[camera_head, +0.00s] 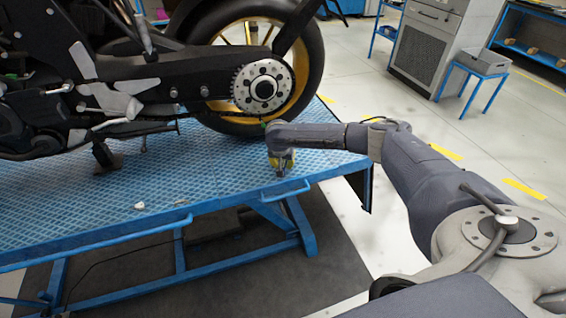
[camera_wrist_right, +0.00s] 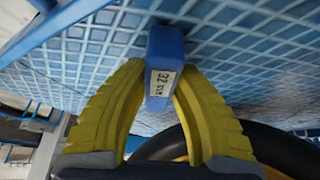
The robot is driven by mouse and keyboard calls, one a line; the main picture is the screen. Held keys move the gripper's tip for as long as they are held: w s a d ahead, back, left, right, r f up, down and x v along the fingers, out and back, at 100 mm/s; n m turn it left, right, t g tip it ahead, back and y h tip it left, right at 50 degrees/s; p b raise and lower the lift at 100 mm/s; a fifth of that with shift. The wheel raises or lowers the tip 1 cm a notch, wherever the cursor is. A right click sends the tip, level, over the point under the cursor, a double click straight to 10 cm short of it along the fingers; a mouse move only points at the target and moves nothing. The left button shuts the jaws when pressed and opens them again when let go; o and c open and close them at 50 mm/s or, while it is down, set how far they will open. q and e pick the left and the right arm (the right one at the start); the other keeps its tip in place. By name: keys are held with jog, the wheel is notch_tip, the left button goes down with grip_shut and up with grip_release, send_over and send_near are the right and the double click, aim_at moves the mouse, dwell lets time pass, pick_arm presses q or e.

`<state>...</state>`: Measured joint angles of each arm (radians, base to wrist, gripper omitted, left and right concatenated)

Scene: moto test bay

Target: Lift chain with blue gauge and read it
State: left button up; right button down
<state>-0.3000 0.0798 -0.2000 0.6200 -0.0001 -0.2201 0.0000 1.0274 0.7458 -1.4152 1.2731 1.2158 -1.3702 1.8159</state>
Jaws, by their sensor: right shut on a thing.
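My right gripper (camera_head: 281,168) is low over the blue lift table, below the rear wheel of the motorcycle. In the right wrist view its two yellow fingers are shut on the blue gauge (camera_wrist_right: 165,45), a small block with a white label. The label's text is upside down and seems to include "32". In the head view the gauge is hidden or too small to make out. The rear sprocket (camera_head: 263,88) shows on the wheel; the chain itself cannot be made out clearly. My left gripper is not in view.
The motorcycle (camera_head: 120,85) stands on the blue lift table (camera_head: 225,172). Small pale items (camera_head: 140,206) lie near the table's front edge. A grey cabinet (camera_head: 428,45) and a blue stool (camera_head: 482,68) stand at the back right. The floor between is clear.

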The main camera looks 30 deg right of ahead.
jog(key=shift+f, duration=0.2)
jog(key=c, duration=1.1)
grip_release()
jog(key=shift+r, duration=0.1)
